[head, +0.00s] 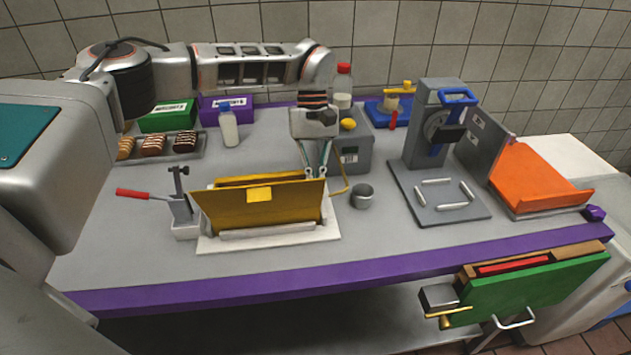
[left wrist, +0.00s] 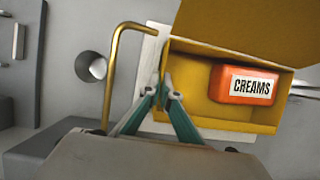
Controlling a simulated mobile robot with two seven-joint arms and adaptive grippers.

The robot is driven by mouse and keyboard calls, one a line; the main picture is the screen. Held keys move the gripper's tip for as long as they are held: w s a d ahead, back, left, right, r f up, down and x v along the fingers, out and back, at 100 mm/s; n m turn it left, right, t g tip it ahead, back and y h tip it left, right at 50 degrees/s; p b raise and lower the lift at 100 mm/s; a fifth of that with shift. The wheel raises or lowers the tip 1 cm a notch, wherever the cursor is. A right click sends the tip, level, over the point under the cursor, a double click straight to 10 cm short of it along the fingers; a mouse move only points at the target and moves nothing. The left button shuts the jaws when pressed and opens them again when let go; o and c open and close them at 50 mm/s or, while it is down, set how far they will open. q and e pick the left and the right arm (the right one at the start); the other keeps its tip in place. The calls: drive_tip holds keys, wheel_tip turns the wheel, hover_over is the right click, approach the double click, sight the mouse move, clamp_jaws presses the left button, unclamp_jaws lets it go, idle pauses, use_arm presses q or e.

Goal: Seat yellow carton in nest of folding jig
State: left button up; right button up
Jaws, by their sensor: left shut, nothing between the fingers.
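The yellow carton (head: 262,205) stands open on the white base of the folding jig (head: 222,243), a broad panel with a small tab facing the front. The left wrist view shows the carton (left wrist: 200,92) from above, with an orange block labelled CREAMS (left wrist: 245,83) inside. My left gripper (head: 316,174) is shut and empty at the carton's right end. In the left wrist view its fingertips (left wrist: 168,90) are at the carton's end edge; whether they touch it I cannot tell. The carton's underside and the nest are hidden. My right gripper is in neither view.
A red-handled clamp (head: 180,210) stands left of the jig. A bent brass rod (left wrist: 118,70) is close beside my gripper. A grey cup (head: 362,197) and a grey press (head: 437,150) stand to the right. A tray of bars (head: 190,158) and a bottle (head: 229,128) are behind.

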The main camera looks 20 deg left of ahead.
use_arm(q)
drive_tip(key=o, duration=0.5)
drive_tip(key=v, duration=1.2)
